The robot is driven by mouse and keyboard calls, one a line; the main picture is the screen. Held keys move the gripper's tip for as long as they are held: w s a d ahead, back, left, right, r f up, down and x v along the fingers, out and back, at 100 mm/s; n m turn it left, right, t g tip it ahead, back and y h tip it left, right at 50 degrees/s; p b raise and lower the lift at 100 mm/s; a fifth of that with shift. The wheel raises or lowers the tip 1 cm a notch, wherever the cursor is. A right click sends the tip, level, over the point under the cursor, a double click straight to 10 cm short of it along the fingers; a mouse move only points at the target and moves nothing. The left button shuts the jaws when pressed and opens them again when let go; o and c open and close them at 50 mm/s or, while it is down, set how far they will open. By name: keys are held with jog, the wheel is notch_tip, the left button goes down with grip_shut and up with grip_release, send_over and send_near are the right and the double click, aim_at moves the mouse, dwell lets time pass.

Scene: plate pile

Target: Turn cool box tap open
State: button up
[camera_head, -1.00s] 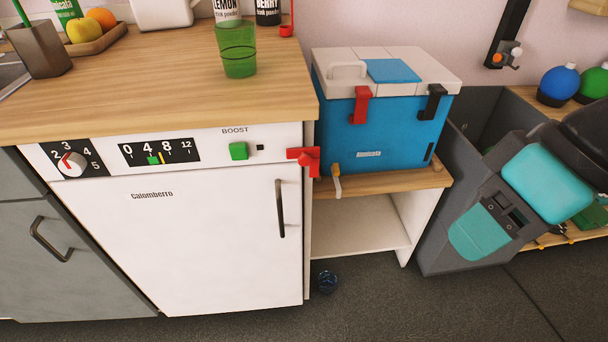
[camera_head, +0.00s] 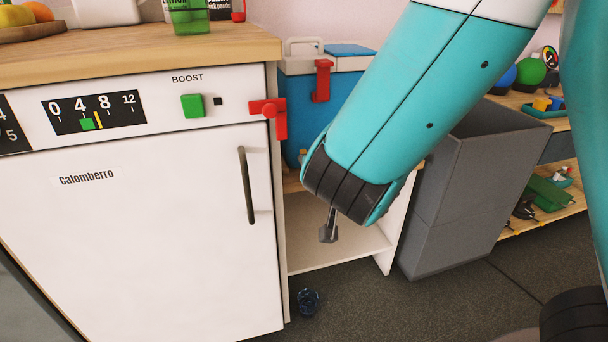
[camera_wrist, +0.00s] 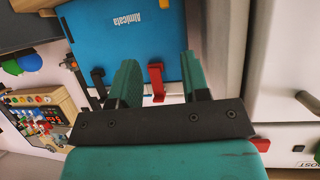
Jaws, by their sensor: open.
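A white fridge (camera_head: 150,230) with a red lever (camera_head: 270,112) at its upper right corner stands left of the box. A grey bin (camera_head: 455,180) stands right. A dark blue object (camera_head: 308,301) lies on the floor.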

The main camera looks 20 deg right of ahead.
jog(key=x, duration=0.6)
jog(key=b+x, duration=0.1)
jog(key=x, duration=1)
jog(key=shift+w+a+r+b, duration=0.3)
jog(key=shift+w+b, duration=0.1)
jog(key=shift+w, duration=0.1)
grip_shut()
jog(key=shift+d+r, duration=0.1)
